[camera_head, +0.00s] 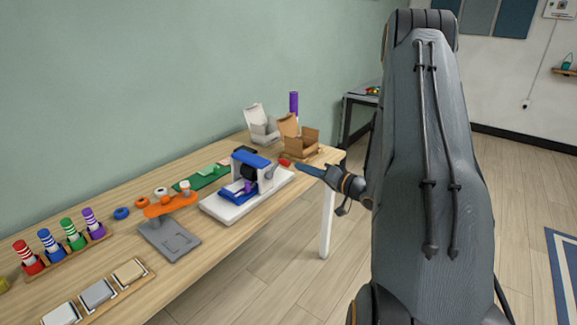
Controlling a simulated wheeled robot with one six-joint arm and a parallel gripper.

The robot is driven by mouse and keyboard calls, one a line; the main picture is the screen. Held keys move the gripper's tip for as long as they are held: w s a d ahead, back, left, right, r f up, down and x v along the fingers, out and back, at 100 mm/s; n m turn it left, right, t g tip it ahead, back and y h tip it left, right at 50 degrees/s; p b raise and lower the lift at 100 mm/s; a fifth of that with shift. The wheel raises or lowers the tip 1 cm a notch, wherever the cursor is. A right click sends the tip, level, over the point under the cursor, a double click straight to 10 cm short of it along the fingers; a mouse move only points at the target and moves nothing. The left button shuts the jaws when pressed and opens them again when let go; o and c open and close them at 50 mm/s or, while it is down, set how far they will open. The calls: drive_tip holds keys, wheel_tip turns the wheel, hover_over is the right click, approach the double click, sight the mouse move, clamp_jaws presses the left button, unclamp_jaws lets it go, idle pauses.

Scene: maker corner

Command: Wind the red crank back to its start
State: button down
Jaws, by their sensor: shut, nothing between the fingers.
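The red crank handle (284,163) shows at the right side of a small machine (266,180) with a blue top and a white base, towards the right end of the table. A grey crank part (271,172) joins it to the machine's side. My gripper (298,168) is just right of the red handle, its blue-grey fingers pointing left towards it. The fingers are shut and hold nothing. Whether the fingertips touch the handle is too small to tell.
Open boxes, one white (262,128) and one brown (301,146), stand behind the crank near a purple cylinder (294,103). An orange arm-like fixture (170,205) is left of the machine.

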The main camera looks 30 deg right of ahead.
sight(289, 164)
drive_tip(key=s+a+r+n+h, duration=0.1)
drive_tip(key=s+a+r+n, duration=0.15)
drive_tip(key=n, duration=0.65)
drive_tip(key=s+a+r+n+h, duration=0.1)
drive_tip(key=s+n, duration=0.2)
drive_tip(key=n, duration=0.6)
drive_tip(key=shift+n, duration=0.3)
drive_tip(key=x, duration=0.3)
drive_tip(key=d+f+p+x, duration=0.1)
drive_tip(key=x, duration=0.3)
drive_tip(key=p+x, duration=0.1)
drive_tip(key=x, duration=0.2)
drive_tip(key=shift+w+d+f, duration=0.2)
drive_tip(key=shift+w+d, duration=0.05)
drive_tip(key=shift+w, duration=0.05)
drive_tip(key=shift+w+d+f+p, duration=0.35)
drive_tip(key=shift+d+f+p, duration=0.15)
drive_tip(key=shift+d+f, duration=0.1)
drive_tip(key=shift+w+d+f+b, duration=0.2)
drive_tip(key=shift+d+f+b, duration=0.2)
drive_tip(key=shift+b, duration=0.25)
drive_tip(key=shift+r, duration=0.1)
